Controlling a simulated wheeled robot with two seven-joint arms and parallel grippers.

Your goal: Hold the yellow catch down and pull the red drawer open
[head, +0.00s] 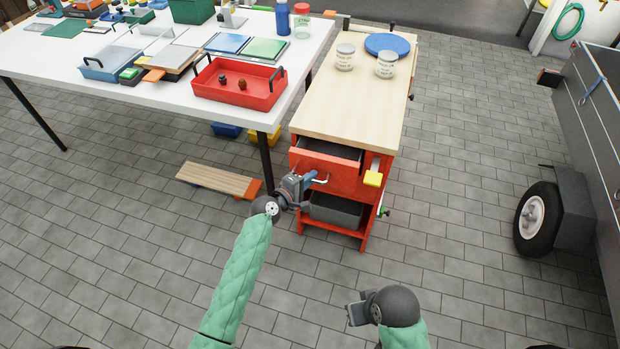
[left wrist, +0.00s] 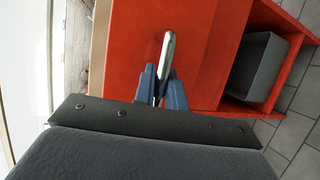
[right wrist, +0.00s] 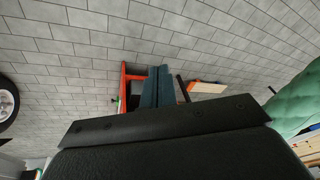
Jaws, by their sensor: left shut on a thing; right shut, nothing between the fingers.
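The red drawer (head: 312,162) is in the front of a red bench unit, and its grey inside shows above the front, so it stands partly open. Its metal bar handle (head: 321,180) also shows in the left wrist view (left wrist: 167,52). My left gripper (head: 309,179) is shut on the handle; its blue fingers (left wrist: 161,85) close around the bar. The yellow catch (head: 373,179) sits to the right of the drawer, with nothing touching it. My right gripper (head: 355,311) is shut and empty, low in front of the unit and well apart from the catch.
The unit's wooden top (head: 345,105) carries two jars and a blue disc (head: 387,44). An open shelf holds a grey bin (head: 336,210) below the drawer. A white table (head: 150,92) with a red tray stands left. Paved floor is clear around my right gripper.

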